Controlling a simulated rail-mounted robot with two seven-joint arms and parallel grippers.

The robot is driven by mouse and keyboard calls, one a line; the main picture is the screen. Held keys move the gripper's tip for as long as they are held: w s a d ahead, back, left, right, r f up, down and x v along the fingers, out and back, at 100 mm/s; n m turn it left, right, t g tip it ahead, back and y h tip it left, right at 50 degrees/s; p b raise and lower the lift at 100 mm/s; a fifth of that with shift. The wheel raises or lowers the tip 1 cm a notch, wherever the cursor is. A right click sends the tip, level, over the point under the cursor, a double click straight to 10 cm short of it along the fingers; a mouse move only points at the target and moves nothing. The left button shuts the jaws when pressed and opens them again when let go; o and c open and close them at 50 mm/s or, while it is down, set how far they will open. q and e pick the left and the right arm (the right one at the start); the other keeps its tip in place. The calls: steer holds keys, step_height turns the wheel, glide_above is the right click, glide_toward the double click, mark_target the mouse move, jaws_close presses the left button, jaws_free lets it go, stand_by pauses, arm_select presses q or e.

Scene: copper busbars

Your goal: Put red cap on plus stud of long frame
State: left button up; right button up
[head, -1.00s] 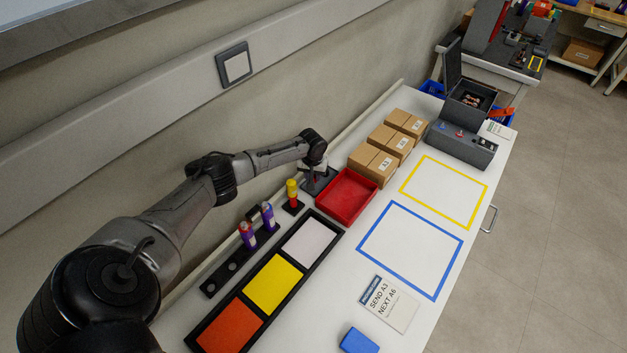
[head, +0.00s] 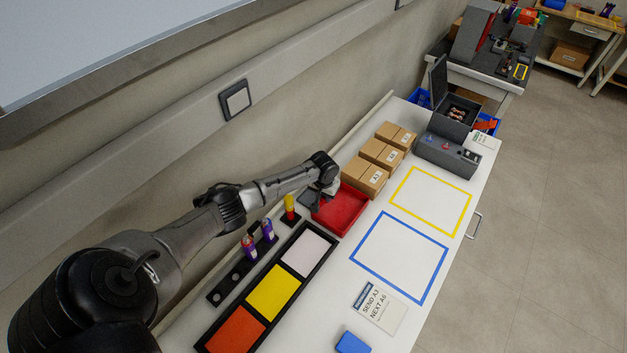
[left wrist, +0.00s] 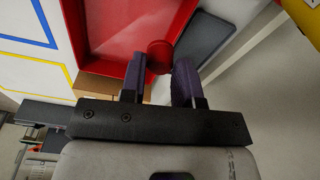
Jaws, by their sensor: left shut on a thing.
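My left gripper (head: 326,190) is at the back edge of the red tray (head: 341,226), next to the wall. In the left wrist view its two purple fingers (left wrist: 159,78) are closed on a small round red cap (left wrist: 160,55), seen against the red tray (left wrist: 108,30). In the head view the cap is hidden by the gripper. I cannot pick out a long frame or its plus stud in these views. My right gripper is out of view.
Cardboard boxes (head: 372,177) stand just beyond the tray. A grey box with knobs (head: 447,155) stands farther along. Nearer are bottles in a black rack (head: 216,297) and a coloured panel (head: 270,293). Blue (head: 421,300) and yellow (head: 391,200) outlined areas are empty.

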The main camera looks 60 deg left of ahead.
arm_select(q)
steer(key=s+d+r+m+p, duration=0.3)
steer(key=s+d+r+p, duration=0.4)
steer(key=p, duration=0.6)
steer(key=s+a+r+p, duration=0.1)
steer(key=s+p, duration=0.3)
steer(key=s, duration=0.3)
steer(key=s+a+r+p, duration=0.2)
steer(key=s+p, duration=0.2)
steer(key=s, duration=0.4)
steer(key=s+a+r+p, duration=0.1)
steer(key=s+p, duration=0.3)
steer(key=s, duration=0.4)
steer(key=shift+a+r, duration=0.25)
steer(key=shift+r, duration=0.5)
steer(key=shift+s+f, duration=0.15)
steer(key=shift+s, duration=0.05)
step_height(320, 180, down, 4)
steer(key=shift+r, duration=0.3)
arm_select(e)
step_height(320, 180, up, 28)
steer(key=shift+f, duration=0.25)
arm_select(q)
steer(key=shift+s, duration=0.15)
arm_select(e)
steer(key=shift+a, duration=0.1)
